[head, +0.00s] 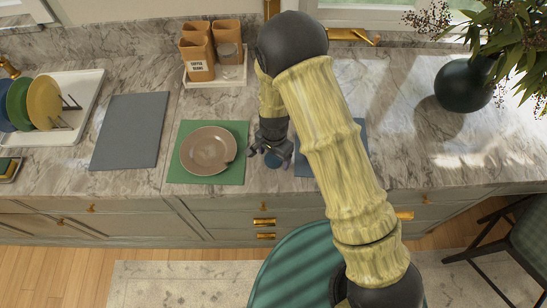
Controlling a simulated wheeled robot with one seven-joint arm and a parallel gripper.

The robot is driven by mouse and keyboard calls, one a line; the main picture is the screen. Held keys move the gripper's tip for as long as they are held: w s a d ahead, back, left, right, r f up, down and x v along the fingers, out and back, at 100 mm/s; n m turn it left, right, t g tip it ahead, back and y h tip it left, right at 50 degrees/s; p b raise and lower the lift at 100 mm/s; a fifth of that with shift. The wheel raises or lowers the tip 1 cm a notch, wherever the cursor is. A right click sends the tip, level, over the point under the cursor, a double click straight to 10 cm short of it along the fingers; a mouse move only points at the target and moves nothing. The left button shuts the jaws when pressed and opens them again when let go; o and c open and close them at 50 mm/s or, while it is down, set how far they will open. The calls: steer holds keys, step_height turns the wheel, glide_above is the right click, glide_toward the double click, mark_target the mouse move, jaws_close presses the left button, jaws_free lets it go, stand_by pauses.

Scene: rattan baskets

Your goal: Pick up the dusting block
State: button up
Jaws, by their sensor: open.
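My gripper (270,152) is open and points down over the counter, just right of the green mat. A small dark blue rounded thing (272,161) shows between and below its fingers. It is mostly hidden by the gripper, and I cannot tell whether it is the dusting block or whether the fingers touch it. A yellow and green sponge-like block (8,167) lies in a small holder at the far left edge, partly cut off. I cannot tell for sure which of these is the dusting block.
A brown plate (208,150) lies on the green mat (178,172). A grey mat (130,130), a dish rack (88,98), a tray of canisters (200,83) and a dark vase (463,88) stand on the marble counter (415,150). A blue mat (303,165) is partly behind my arm.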

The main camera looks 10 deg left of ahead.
mark_target(274, 158)
stand_by(0.4)
steer(key=c, duration=1.1)
steer(key=shift+o, duration=0.2)
step_height(274, 158, up, 10)
steer(key=b, duration=0.2)
steer(key=o, duration=0.4)
steer(key=c, duration=0.3)
